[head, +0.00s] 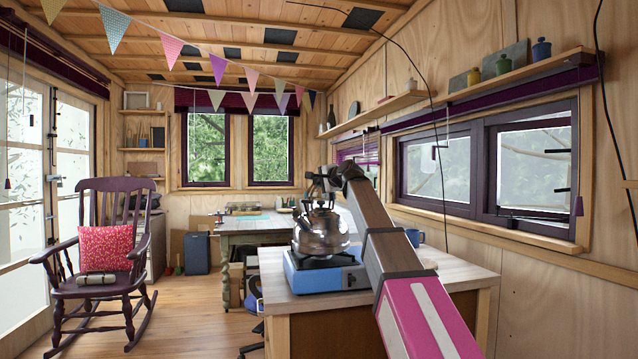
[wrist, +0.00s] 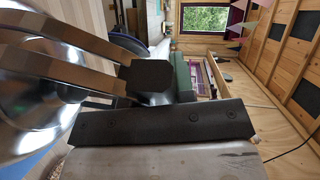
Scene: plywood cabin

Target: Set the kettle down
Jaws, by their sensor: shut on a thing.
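The shiny metal kettle (head: 318,235) stands upright over the blue camp stove (head: 312,280), at the near left of the wooden counter. Its base is at the stove's top; I cannot tell whether it rests there or hangs just above. My gripper (head: 320,188) is above the kettle and shut on its handle. In the wrist view, the kettle's shiny body (wrist: 40,95) fills the left side beside my gripper's fingers (wrist: 62,75). The exact grip on the handle is hard to make out.
The counter top (head: 455,272) is bare to the right of the stove, beside my arm. A blue mug (head: 413,237) stands behind my arm. A desk (head: 250,222) stands beyond the counter. A rocking chair (head: 103,250) with a red cushion is at the left.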

